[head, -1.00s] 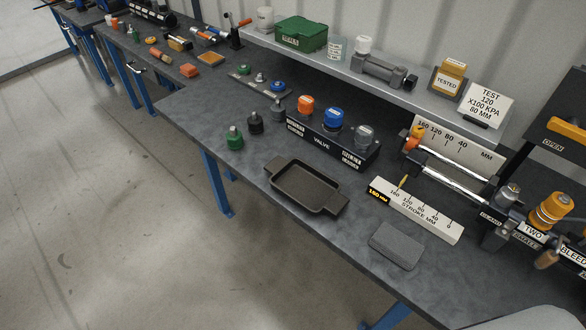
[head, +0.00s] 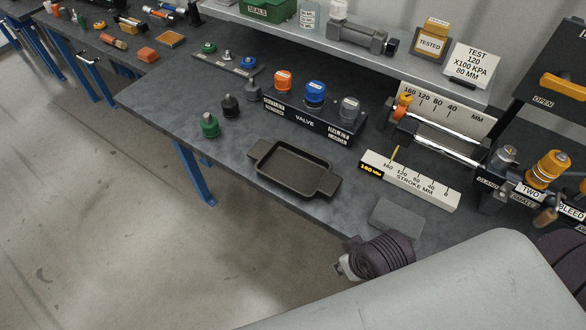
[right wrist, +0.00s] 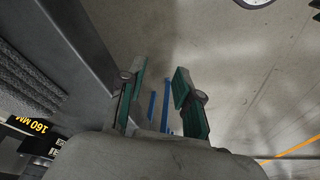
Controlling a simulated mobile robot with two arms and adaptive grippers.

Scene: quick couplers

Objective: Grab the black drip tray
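The black drip tray (head: 292,170) lies flat and empty on the grey bench, near its front edge, in the head view. It has a raised rim and a flat handle at each end. My right gripper (right wrist: 160,72) shows in the right wrist view with its two green-lined fingers apart and nothing between them. It is over the floor, beside the bench edge. In the head view, a dark ribbed part of my arm (head: 382,258) is right of and nearer than the tray, apart from it; the fingers cannot be made out there. My left gripper is not in view.
A valve block (head: 312,122) with coloured knobs stands behind the tray. A stroke scale (head: 410,182) and a grey pad (head: 397,217) are to its right. A green coupler (head: 209,126) stands to its left.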

